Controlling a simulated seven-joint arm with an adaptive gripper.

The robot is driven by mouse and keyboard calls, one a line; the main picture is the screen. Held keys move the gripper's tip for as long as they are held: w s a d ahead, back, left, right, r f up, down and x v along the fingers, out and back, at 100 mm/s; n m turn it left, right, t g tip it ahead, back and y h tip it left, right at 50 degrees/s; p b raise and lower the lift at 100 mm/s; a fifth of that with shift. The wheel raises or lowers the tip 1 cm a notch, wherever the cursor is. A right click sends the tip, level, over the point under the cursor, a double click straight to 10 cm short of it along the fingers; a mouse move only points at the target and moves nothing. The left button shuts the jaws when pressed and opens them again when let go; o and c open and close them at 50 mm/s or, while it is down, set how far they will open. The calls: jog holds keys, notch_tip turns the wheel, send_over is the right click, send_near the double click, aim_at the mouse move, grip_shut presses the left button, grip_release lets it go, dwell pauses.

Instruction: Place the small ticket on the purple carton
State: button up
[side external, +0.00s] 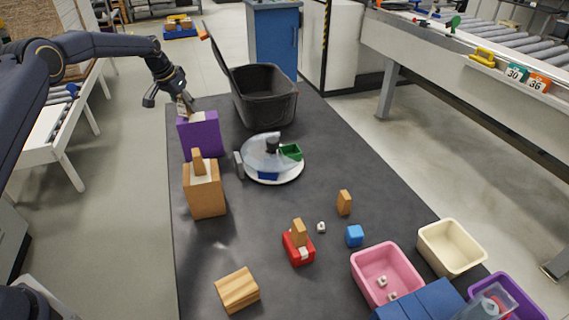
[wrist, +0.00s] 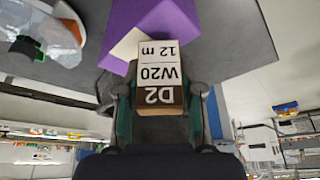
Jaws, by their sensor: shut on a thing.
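My gripper (side external: 182,100) is shut on the small ticket (wrist: 160,75), a block with a white face reading "D2 W20 12 m" and a dark band, upside down in the wrist view. The purple carton (side external: 200,137) stands at the far left of the dark table. My gripper and the ticket are at its top, toward its left end. In the wrist view the carton (wrist: 225,30) lies behind the ticket, with a cream patch (wrist: 128,46) partly hidden by the ticket. I cannot tell whether the ticket touches the carton.
A cardboard box (side external: 205,192) with a wooden block on top stands nearer the camera. A white round dish with a clear lid (side external: 265,152) is to the right. A black open-lidded bin (side external: 265,98) stands behind. Small blocks and pink, cream and purple bins occupy the near end.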

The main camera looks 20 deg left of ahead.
jog(key=shift+f, duration=0.6)
jog(key=shift+f, duration=0.1)
jog(key=o, duration=0.9)
